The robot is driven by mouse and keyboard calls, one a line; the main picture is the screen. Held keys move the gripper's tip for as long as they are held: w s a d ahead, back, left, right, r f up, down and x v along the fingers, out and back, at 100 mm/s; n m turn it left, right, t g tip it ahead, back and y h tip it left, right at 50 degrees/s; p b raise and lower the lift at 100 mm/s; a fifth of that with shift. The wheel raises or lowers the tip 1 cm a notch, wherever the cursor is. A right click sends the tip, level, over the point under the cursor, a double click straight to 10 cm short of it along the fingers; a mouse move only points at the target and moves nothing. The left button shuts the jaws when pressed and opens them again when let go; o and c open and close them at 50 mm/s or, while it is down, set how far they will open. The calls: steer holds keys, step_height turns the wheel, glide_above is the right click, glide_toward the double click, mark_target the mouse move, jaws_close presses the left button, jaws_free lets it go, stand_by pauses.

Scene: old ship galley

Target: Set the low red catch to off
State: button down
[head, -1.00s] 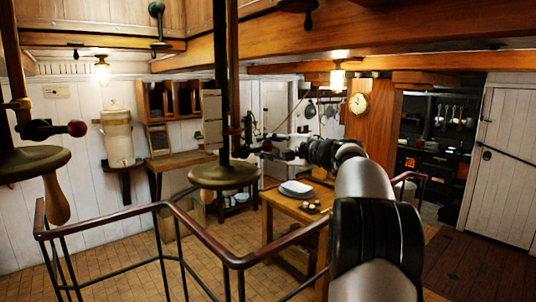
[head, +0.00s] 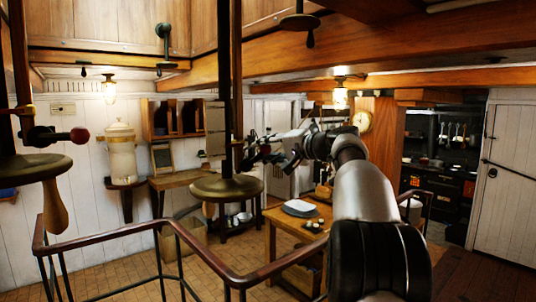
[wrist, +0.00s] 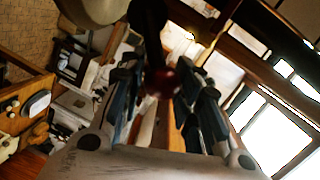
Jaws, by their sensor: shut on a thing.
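In the head view my gripper (head: 253,158) is at the dark pole in the middle, just above its brass disc (head: 227,188). In the wrist view my gripper (wrist: 163,78) has its two dark fingers closed around a dark red, blurred knob, which I take as the red catch (wrist: 160,84). A dark shaft runs up from it. In the head view the fingers cover this catch, so its setting cannot be read. A similar red knob (head: 80,135) sticks out to the right from the left pole, above another brass disc (head: 35,168).
A curved handrail (head: 190,240) runs across the front, below my arm. A wooden table (head: 285,222) with a stack of plates (head: 300,208) stands behind it. A wooden handle (head: 55,207) hangs under the left disc. Beams cross low overhead.

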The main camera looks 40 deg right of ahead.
steer(key=shift+a+r+n, duration=0.4)
steer(key=shift+a, duration=0.05)
stand_by(1.0)
stand_by(1.0)
steer(key=c, duration=1.7)
jaws_free()
steer(key=o, duration=0.3)
steer(key=shift+a, duration=0.3)
steer(key=shift+d+f, duration=0.15)
steer(key=shift+d, duration=0.05)
steer(key=b+v, duration=0.4)
steer(key=v, duration=1.6)
steer(key=shift+a, duration=0.35)
steer(key=shift+r, duration=0.2)
steer(key=shift+s, duration=0.1)
